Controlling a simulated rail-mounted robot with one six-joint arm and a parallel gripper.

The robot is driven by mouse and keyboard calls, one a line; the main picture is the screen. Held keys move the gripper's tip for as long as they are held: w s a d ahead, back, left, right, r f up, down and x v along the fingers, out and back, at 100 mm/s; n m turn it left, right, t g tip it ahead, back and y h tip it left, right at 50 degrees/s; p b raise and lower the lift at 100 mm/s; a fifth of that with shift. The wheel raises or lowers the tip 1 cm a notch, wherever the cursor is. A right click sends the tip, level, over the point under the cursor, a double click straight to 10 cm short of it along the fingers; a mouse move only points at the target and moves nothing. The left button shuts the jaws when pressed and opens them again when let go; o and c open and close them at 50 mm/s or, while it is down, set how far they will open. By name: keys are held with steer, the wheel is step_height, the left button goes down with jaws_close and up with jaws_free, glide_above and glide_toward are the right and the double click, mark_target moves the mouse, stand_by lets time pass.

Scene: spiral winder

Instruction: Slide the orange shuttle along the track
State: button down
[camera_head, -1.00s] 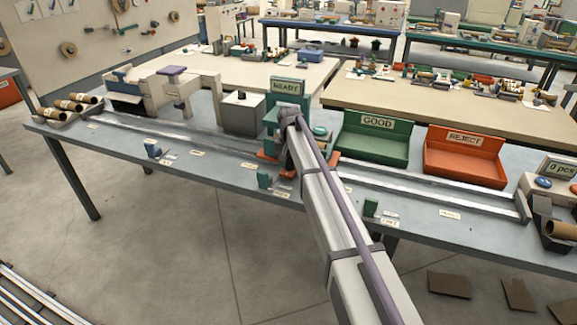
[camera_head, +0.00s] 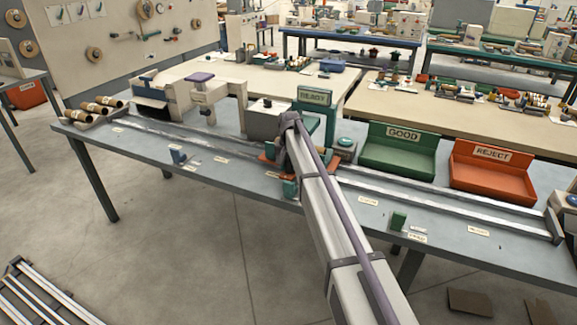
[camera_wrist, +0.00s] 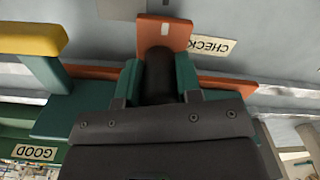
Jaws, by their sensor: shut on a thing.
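The orange shuttle (camera_head: 267,158) sits on the pale track (camera_head: 213,146) along the front of the grey table, partly hidden behind my arm. In the wrist view its orange plate (camera_wrist: 175,32) shows beyond the fingers, with orange edges to either side. My gripper (camera_wrist: 158,80) has teal fingers closed on a dark upright grip in the middle of the shuttle. In the head view my arm covers the fingers. The station with the green READY sign (camera_head: 315,97) stands behind and a little right of the shuttle.
A green GOOD bin (camera_head: 398,160) and an orange REJECT bin (camera_head: 492,184) stand behind the right track. Cardboard tubes (camera_head: 98,106) lie at the left end. A green marker (camera_head: 398,221) stands on the front edge. A yellow-topped part (camera_wrist: 32,40) is near my gripper.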

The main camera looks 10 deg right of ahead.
steer(key=c, duration=0.8)
jaws_free()
step_height(320, 180, up, 11)
steer(key=p, duration=1.1)
steer(key=shift+f, duration=0.1)
steer(key=s+d+n, duration=0.1)
steer(key=s+d, duration=0.1)
steer(key=s, duration=1.1)
steer(key=s+d, duration=0.2)
steer(key=s, duration=1.2)
steer(key=s+d+n, duration=0.1)
steer(key=s, duration=1.3)
steer(key=shift+s+d+n, duration=0.25)
steer(key=shift+d+n, duration=0.05)
steer(key=shift+d, duration=0.1)
